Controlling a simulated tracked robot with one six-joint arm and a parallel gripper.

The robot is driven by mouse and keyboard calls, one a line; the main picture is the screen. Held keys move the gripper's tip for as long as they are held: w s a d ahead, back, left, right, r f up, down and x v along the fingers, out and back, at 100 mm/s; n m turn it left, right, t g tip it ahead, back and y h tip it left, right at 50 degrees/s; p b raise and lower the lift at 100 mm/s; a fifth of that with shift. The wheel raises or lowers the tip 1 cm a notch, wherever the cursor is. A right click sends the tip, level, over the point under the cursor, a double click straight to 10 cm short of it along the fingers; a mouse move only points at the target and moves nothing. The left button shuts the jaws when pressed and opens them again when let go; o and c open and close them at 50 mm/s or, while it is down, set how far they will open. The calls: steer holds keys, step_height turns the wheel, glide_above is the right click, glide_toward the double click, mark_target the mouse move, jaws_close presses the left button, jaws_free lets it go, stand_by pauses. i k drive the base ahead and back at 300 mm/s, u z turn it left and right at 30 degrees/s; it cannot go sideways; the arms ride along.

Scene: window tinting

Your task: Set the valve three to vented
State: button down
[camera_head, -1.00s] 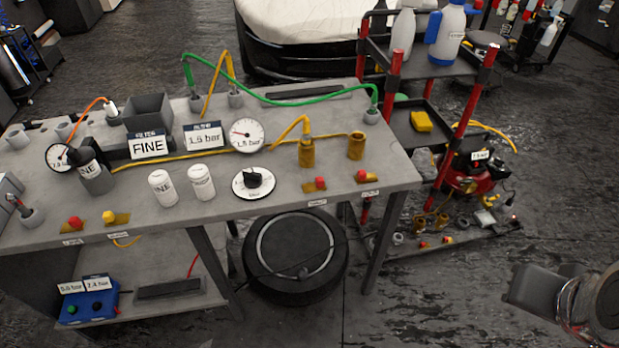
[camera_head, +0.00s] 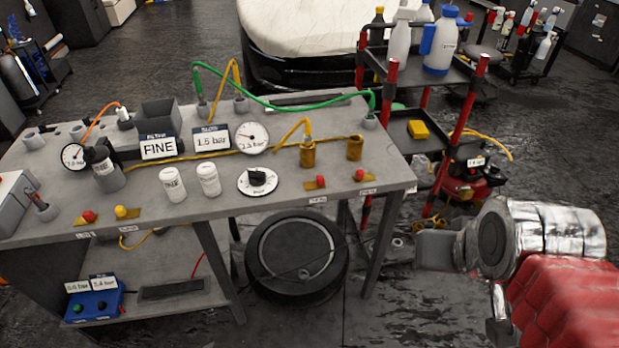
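Several small valve knobs on brass plates line the front edge of the grey bench (camera_head: 270,215): a red knob (camera_head: 88,216) and a yellow knob (camera_head: 120,212) at left, and a red knob (camera_head: 320,182) and another red knob (camera_head: 359,175) at right. Their small labels are too blurred to read, so I cannot tell which is valve three. A black rotary knob on a white dial (camera_head: 257,181) sits near the middle. My arm is at the right, its dark grey end (camera_head: 437,250) in front of the bench's right side, apart from it. Its fingers cannot be made out.
A round gauge (camera_head: 252,137), white canisters (camera_head: 172,184) and brass cylinders (camera_head: 307,153) stand on the bench, with green and yellow hoses looping over it. A red-posted cart (camera_head: 470,105) stands behind right. A black round drum (camera_head: 297,256) is below the bench.

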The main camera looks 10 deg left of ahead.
mark_target(319, 179)
steer(key=u, duration=1.15)
steer(key=i, duration=1)
